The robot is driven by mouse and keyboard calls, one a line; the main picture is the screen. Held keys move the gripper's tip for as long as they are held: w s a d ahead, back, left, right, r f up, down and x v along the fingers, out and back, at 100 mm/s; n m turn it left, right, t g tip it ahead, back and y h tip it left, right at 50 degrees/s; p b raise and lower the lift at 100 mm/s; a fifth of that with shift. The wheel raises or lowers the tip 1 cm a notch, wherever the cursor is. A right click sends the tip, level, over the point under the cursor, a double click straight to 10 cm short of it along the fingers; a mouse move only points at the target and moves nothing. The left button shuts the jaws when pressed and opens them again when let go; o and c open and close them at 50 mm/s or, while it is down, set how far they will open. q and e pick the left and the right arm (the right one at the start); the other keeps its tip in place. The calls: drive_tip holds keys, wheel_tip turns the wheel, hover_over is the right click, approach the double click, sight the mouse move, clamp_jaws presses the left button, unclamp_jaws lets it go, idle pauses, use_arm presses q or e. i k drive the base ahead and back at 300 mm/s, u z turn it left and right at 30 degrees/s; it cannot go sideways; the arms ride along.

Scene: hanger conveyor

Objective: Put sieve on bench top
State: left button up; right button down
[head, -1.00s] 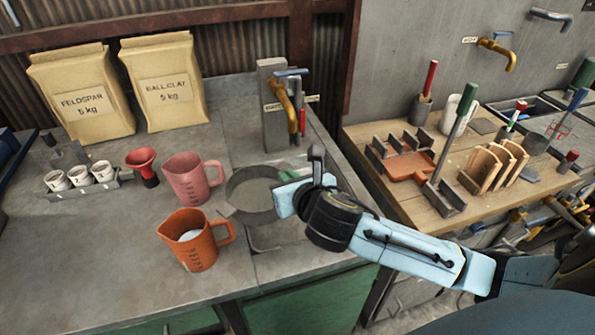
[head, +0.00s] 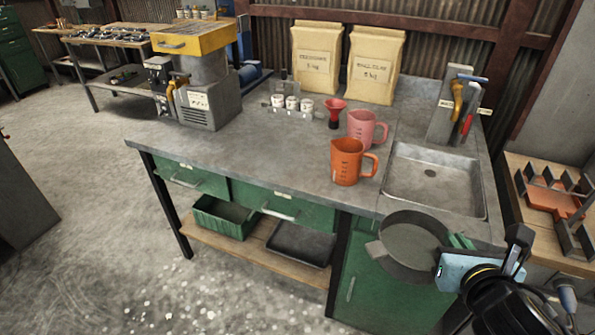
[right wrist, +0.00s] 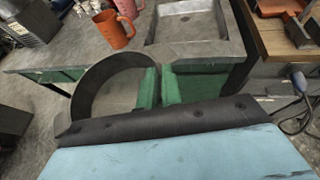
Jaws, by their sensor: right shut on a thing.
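The sieve (head: 408,246) is a round, grey, shallow pan with a dark rim. My right gripper (head: 458,242) is shut on its right side and holds it in front of the bench's front edge, below the sink in the picture. The sieve (right wrist: 88,93) also shows in the right wrist view, partly hidden by the gripper body, with the green fingers (right wrist: 159,88) at its rim. The bench top (head: 240,155) is grey, with a wide bare area at its left and front. My left gripper is not in view.
An orange jug (head: 346,162) and a pink jug (head: 361,128) stand left of the empty sink (head: 432,175). A red funnel (head: 334,113), small white cups (head: 292,103) and two bags (head: 317,58) stand behind. A grey machine (head: 207,100) with a yellow top occupies the left end.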

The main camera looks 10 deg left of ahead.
sight(279, 148)
drive_tip(key=u, duration=1.3)
drive_tip(key=i, duration=1.6)
drive_tip(key=z, duration=0.65)
